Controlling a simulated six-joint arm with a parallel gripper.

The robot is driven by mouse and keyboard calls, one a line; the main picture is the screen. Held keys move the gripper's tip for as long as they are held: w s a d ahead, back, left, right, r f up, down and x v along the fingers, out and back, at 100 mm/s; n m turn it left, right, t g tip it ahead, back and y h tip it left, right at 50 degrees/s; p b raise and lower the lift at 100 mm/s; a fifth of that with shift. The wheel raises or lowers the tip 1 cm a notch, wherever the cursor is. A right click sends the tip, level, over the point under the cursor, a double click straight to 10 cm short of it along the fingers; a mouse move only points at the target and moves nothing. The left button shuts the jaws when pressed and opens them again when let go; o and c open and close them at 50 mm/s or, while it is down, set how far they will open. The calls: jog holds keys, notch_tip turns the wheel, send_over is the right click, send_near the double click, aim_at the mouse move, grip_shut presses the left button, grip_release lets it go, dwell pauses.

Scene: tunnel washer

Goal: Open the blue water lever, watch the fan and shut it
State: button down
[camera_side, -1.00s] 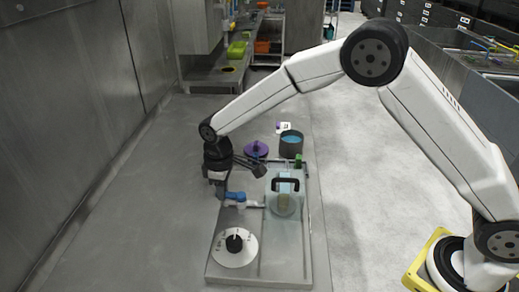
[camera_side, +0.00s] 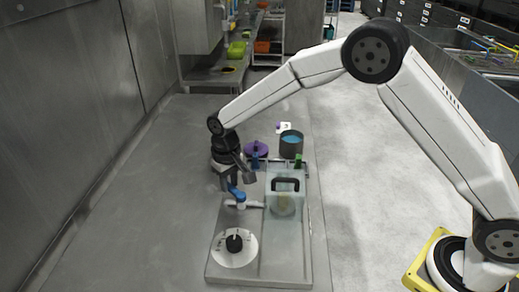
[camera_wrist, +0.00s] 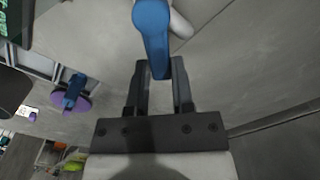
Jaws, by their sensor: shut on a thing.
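The blue lever (camera_side: 237,194) sits on a white pipe fitting (camera_side: 250,204) on the grey tray board. It points back and slightly left in the side view. My gripper (camera_side: 231,182) is shut on the lever's far end. In the wrist view, my gripper's fingers (camera_wrist: 159,75) stand on both sides of the tip of the blue lever (camera_wrist: 152,30). A clear box (camera_side: 283,200) with a black handle stands right of the lever. A pale yellowish round shape shows dimly inside it; I cannot tell whether this is the fan or whether it turns.
A dial with a black knob (camera_side: 234,243) lies in front of the lever. Behind are a purple disc (camera_side: 259,149) with a blue part and a dark pot (camera_side: 291,144) of blue liquid. The floor left of the tray (camera_side: 213,272) is clear.

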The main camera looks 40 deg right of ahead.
jog(key=d+m, duration=0.1)
jog(key=m, duration=0.1)
jog(key=d+m, duration=0.1)
jog(key=m, duration=0.1)
jog(key=shift+s+m, duration=0.1)
jog(key=shift+m, duration=0.3)
jog(key=shift+s+d+m, duration=0.2)
jog(key=shift+d+m, duration=0.05)
jog(key=shift+m, duration=0.6)
jog(key=shift+s+d+m, duration=0.15)
jog(key=shift+d+m, duration=0.1)
jog(key=shift+m, duration=0.55)
jog(key=shift+s+d+m, duration=0.2)
jog(key=shift+d+m, duration=0.05)
jog(key=shift+m, duration=0.6)
jog(key=shift+c, duration=2.4)
grip_release()
jog(key=shift+r, duration=0.15)
notch_tip(320, 180, up, 8)
jog(key=shift+f, duration=0.2)
